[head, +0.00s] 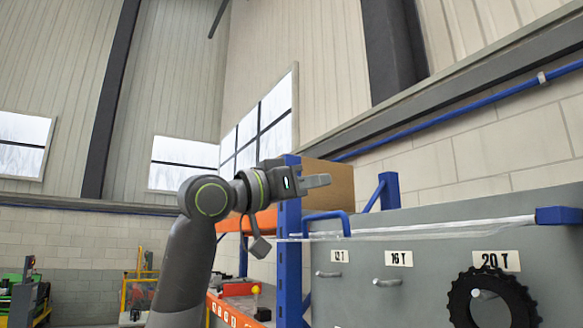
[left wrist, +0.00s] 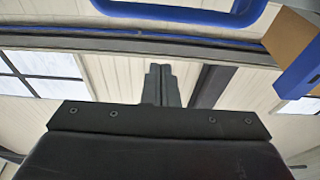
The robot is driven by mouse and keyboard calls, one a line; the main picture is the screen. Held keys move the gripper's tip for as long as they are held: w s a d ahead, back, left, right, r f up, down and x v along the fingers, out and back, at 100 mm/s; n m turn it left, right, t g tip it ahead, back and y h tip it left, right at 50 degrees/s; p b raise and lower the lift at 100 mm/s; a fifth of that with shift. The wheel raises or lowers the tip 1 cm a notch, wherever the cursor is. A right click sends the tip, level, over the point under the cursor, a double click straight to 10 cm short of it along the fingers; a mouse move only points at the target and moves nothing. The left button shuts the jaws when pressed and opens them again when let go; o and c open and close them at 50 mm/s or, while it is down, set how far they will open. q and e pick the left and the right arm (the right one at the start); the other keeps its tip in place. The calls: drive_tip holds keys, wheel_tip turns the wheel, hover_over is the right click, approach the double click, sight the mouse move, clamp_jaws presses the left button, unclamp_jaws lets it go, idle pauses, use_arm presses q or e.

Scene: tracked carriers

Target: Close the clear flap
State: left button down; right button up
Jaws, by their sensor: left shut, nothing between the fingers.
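The clear flap (head: 430,231) shows as a thin see-through strip, nearly edge-on, along the top of a grey panel (head: 430,275). A blue handle (head: 327,215) stands at its left end, and a blue block (head: 558,215) is at its right end. The flap looks raised and roughly level; its exact angle is hard to tell. My left gripper (head: 318,181) is shut and empty, above the blue handle and apart from it. In the left wrist view my shut fingers (left wrist: 161,82) point towards a blue loop (left wrist: 175,27), which looks like the handle. My right gripper is not in view.
Pegs labelled 12 T, 16 T and 20 T stick out of the panel; a black gear (head: 490,300) hangs at 20 T. A blue rack upright (head: 289,250) and a cardboard box (head: 335,183) stand behind my gripper. Open air lies above the flap.

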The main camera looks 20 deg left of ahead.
use_arm(q)
wheel_tip(320, 180, down, 4)
drive_tip(key=shift+s+a+p, duration=0.1)
drive_tip(key=shift+p, duration=0.4)
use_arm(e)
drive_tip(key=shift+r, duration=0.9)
